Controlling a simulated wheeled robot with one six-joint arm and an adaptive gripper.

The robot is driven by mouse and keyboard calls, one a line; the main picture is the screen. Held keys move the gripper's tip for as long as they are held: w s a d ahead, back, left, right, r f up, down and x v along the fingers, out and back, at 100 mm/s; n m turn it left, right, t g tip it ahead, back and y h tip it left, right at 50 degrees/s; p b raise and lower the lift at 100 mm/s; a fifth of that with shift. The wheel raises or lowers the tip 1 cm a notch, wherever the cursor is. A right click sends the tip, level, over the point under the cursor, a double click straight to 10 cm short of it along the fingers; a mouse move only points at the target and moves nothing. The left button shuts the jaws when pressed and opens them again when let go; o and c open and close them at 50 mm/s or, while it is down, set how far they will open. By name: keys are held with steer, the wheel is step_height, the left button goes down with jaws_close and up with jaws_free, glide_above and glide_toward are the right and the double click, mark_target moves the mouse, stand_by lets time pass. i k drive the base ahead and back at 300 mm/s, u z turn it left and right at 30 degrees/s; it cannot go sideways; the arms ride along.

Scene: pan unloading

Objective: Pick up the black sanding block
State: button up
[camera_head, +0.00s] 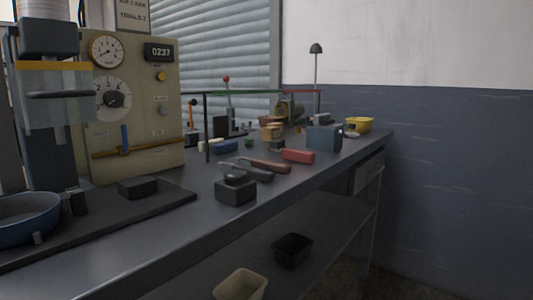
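Two dark blocks could be the black sanding block, and I cannot tell which. One low black block (138,188) lies flat on a dark mat (165,203) at the left of the bench. A larger dark grey block (236,191) stands near the bench's front edge, with a rounded dark knob or piece at its top. My gripper is not in view, so its place relative to either block does not show.
A blue pan (25,222) sits at the left below a machine with a beige gauge panel (140,105). Screwdriver-like tools (265,165), a red block (298,156) and a blue-grey box (323,138) lie farther back. The front bench strip (150,245) is clear. Bins (292,250) stand below.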

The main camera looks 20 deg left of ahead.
mark_target(278, 145)
steer(key=u, duration=0.9)
